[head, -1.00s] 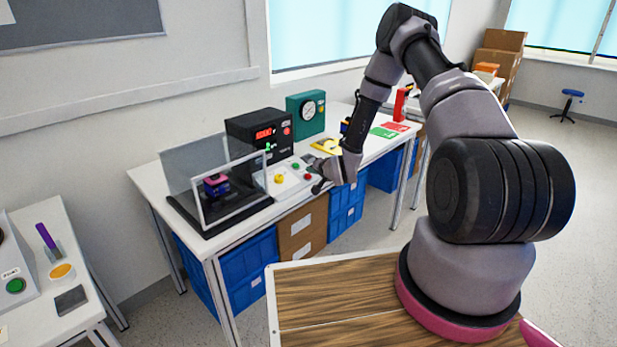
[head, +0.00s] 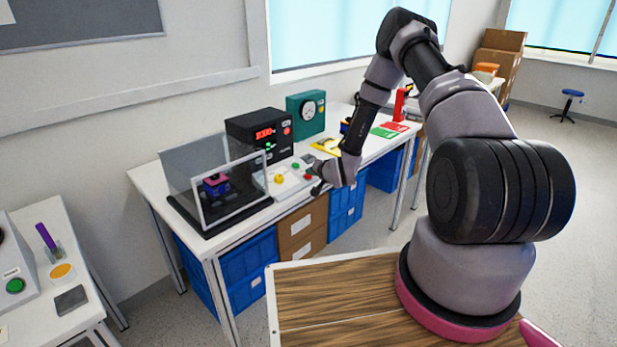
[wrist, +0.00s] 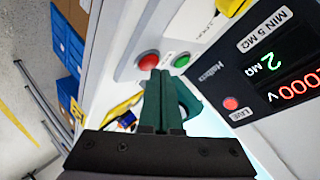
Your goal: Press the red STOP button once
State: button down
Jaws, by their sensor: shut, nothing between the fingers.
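The red button (head: 308,177) sits on a pale control box (head: 290,186) on the white table, beside a green button (head: 295,167). In the wrist view the red button (wrist: 149,61) shows left of the green one (wrist: 181,60). No STOP lettering is legible on it. My gripper (head: 318,188) is at the box's near right end, by the red button. In the wrist view the shut, empty fingers (wrist: 159,74) end just below and slightly right of the red button. Whether they touch it, I cannot tell.
A clear-walled enclosure (head: 230,188) stands left, a green dial unit (head: 306,112) behind.

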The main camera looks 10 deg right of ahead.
jog(key=shift+w+f, duration=0.15)
jog(key=shift+f, duration=0.25)
dwell(0.8)
jog(key=shift+r, duration=0.1)
jog(key=shift+s+d+r, duration=0.1)
jog(key=shift+s+r, duration=0.15)
jog(key=shift+r, duration=0.45)
jog(key=shift+s+d+r, duration=0.15)
jog(key=shift+s+r, duration=0.05)
jog(key=shift+r, duration=0.6)
jog(key=shift+s+d+r, duration=0.15)
jog(key=shift+s+r, duration=0.1)
jog(key=shift+r, duration=0.5)
jog(key=shift+s+d+r, duration=0.15)
jog(key=shift+s+r, duration=0.05)
jog(key=shift+r, duration=0.6)
